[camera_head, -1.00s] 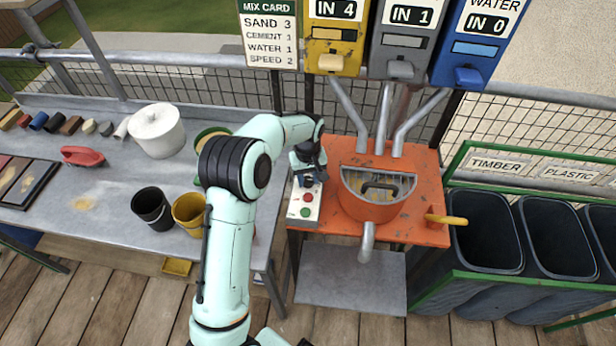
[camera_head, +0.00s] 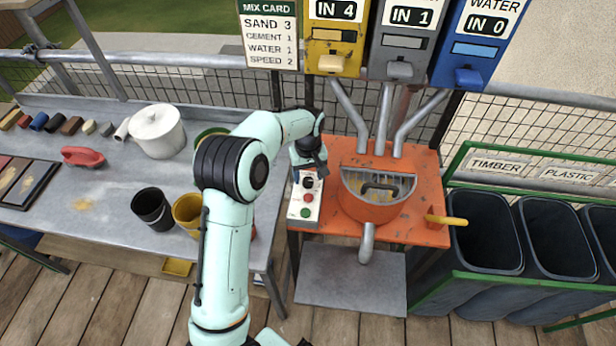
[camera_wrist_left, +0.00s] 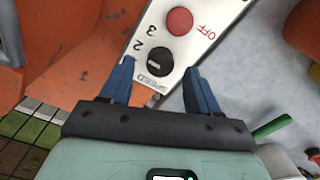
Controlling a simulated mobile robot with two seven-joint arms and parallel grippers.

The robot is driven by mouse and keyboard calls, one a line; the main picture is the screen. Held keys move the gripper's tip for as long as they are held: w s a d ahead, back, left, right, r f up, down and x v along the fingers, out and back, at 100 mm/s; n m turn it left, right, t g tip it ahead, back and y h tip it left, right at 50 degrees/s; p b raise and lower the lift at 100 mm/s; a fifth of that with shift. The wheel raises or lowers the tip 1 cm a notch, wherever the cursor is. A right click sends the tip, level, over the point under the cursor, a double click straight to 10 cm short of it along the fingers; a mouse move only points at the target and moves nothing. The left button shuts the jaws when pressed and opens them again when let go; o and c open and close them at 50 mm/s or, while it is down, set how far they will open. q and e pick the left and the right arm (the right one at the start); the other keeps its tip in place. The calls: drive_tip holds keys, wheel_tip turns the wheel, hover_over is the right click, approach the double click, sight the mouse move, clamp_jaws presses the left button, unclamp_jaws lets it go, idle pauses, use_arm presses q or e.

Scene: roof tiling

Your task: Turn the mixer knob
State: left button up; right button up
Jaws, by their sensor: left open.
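The mixer knob is a round black speed dial (camera_wrist_left: 158,61) on a pale control panel (camera_wrist_left: 188,45), marked SPEED with 2 and 3 beside it. In the left wrist view it lies between and just beyond my left gripper's (camera_wrist_left: 159,88) two blue fingers, which are apart and empty. In the head view my left gripper (camera_head: 309,170) hangs over the far end of the panel (camera_head: 305,207), close above the knob. A red OFF button (camera_wrist_left: 180,21) sits beside the knob. My right gripper is not in view.
The orange mixer (camera_head: 375,195) stands right of the panel. Hoppers marked sand (camera_head: 337,35), cement and water (camera_head: 480,40) hang above. A mix card (camera_head: 269,35) reads sand 3, cement 1, water 1, speed 2. A grey bench (camera_head: 100,190) with pots is at left.

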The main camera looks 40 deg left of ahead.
sight(308, 180)
use_arm(q)
wheel_tip(308, 180, up, 11)
drive_tip(key=p, duration=0.1)
drive_tip(key=shift+r, duration=0.15)
idle(0.5)
